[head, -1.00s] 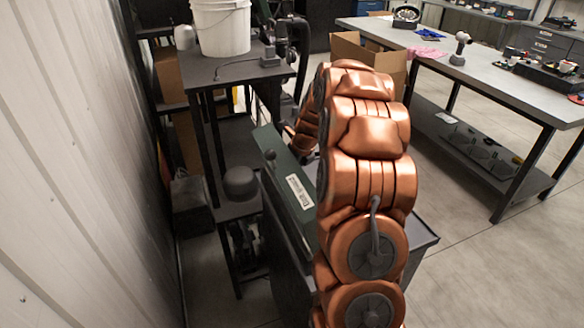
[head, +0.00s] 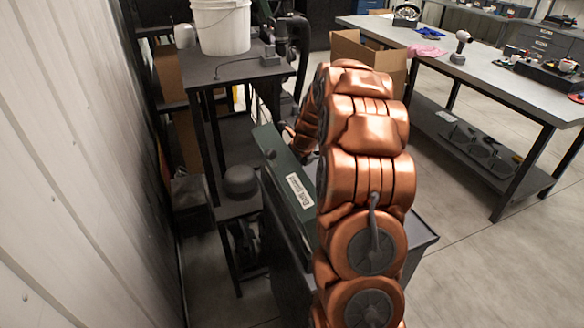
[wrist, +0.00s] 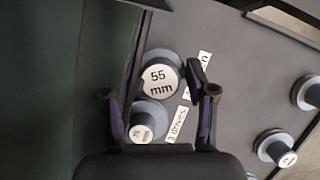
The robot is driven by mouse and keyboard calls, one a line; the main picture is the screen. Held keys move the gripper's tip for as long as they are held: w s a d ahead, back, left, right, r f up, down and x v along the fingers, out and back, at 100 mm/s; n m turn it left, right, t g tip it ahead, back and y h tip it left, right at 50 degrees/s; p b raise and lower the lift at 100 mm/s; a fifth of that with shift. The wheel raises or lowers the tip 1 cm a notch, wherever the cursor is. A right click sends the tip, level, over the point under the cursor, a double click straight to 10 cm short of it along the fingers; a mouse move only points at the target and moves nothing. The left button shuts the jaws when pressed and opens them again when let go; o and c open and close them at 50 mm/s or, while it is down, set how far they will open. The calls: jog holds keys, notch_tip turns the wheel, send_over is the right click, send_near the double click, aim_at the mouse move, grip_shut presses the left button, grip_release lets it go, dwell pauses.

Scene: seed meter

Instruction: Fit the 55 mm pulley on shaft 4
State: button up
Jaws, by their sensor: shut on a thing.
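The 55 mm pulley (wrist: 161,76), grey with a white label, is in the wrist view, its labelled face toward the camera. My gripper (wrist: 158,100) has one finger on each side of it and is shut on it; the right fingertip is at its edge. A second grey pulley (wrist: 147,116) with a smaller, hard-to-read label is just below it, partly hidden by my gripper. Whether the 55 mm pulley touches the dark panel or a shaft behind it cannot be told. In the head view my copper arm hides the gripper and pulleys.
Two more grey pulleys (wrist: 275,146) (wrist: 309,93) are at the right of the wrist view. White printed labels (wrist: 178,124) lie close by on the dark panel (wrist: 237,60). In the head view, a green machine housing (head: 285,185) stands beside my arm, with a wall at left.

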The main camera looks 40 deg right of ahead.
jog(key=shift+f, duration=1.65)
dwell(1.0)
jog(key=o, duration=1.3)
jog(key=shift+c, duration=0.2)
jog(key=v, duration=1.2)
